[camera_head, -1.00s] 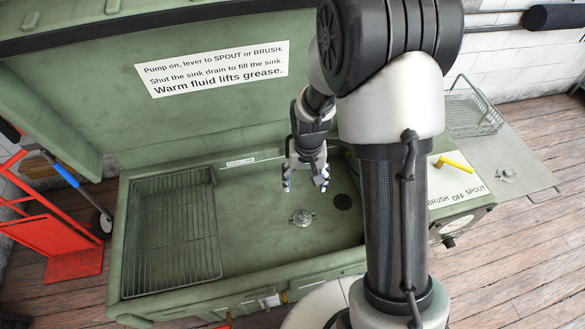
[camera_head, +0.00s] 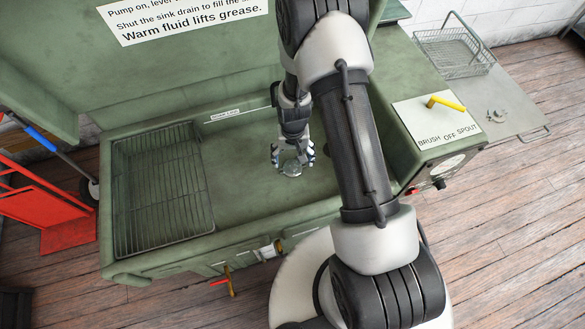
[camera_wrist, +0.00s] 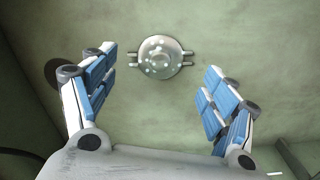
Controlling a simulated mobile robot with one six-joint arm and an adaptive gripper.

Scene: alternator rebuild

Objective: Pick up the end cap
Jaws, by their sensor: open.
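The end cap (camera_head: 292,169) is a small round silver metal part with short side lugs. It lies on the green floor of the sink (camera_head: 250,190). In the wrist view the end cap (camera_wrist: 160,57) shows whole, with wet-looking bright spots, centred a little beyond the fingertips. My gripper (camera_head: 293,155) points down just above the end cap in the head view and partly overlaps it. In the wrist view my gripper (camera_wrist: 156,75) is open, with blue-padded fingers apart to the left and right of the cap. No contact shows.
A wire rack (camera_head: 165,190) covers the sink's left part. A control panel with a yellow lever (camera_head: 446,103) stands at the right. Beyond it are a wire basket (camera_head: 460,52) and another small metal part (camera_head: 497,116) on a side shelf. A dark drain hole (camera_wrist: 58,72) shows left of the cap.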

